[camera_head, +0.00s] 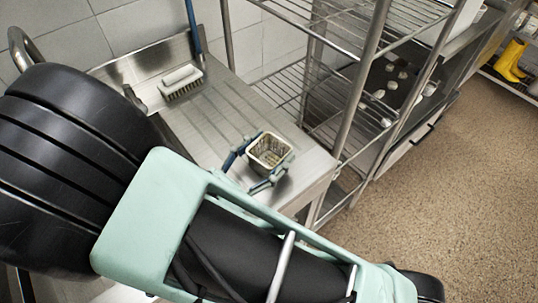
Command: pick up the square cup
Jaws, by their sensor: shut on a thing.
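The square cup (256,145) is a small, light grey basket with perforated walls and an open top. It is at the metal drainboard's front right part in the head view. My gripper (253,163) has one dark blue finger at the cup's left side and the other at its front right side. The fingers are shut on the cup. The cup looks roughly upright. I cannot tell whether its base touches the counter. My arm hides the area in front and to the left.
The metal drainboard (222,112) is mostly bare around the cup. A scrub brush (181,82) lies at its back left, near a blue-handled tool (194,30). A wire shelf rack (357,90) stands close on the right. Open speckled floor (440,200) lies farther right.

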